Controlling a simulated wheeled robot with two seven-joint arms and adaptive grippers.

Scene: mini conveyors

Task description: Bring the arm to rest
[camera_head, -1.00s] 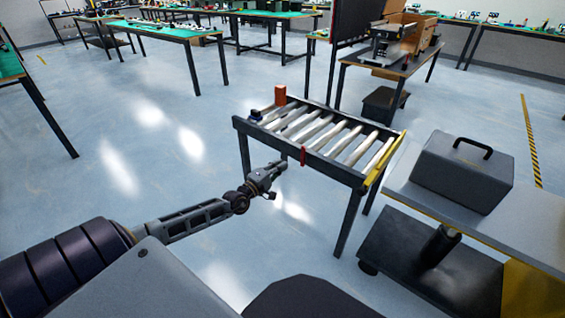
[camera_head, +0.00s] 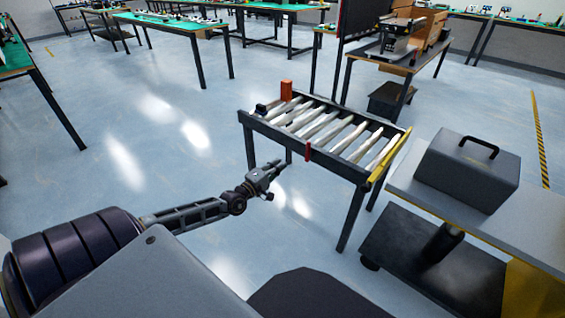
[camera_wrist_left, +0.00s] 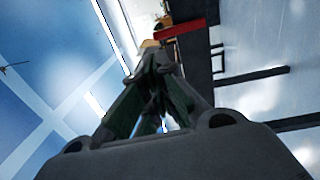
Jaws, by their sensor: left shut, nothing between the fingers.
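My left arm reaches in from the left in the head view. Its gripper (camera_head: 275,172) is shut and empty, held over open floor to the left of the roller conveyor (camera_head: 262,127) and apart from it. In the left wrist view the gripper fingers (camera_wrist_left: 158,65) meet at their tips with nothing between them. My right gripper is not in view.
A grey case with a black handle (camera_head: 466,170) stands on a table (camera_head: 420,190) at the right. Benches with green tops (camera_head: 165,22) stand behind. The floor at left is clear.

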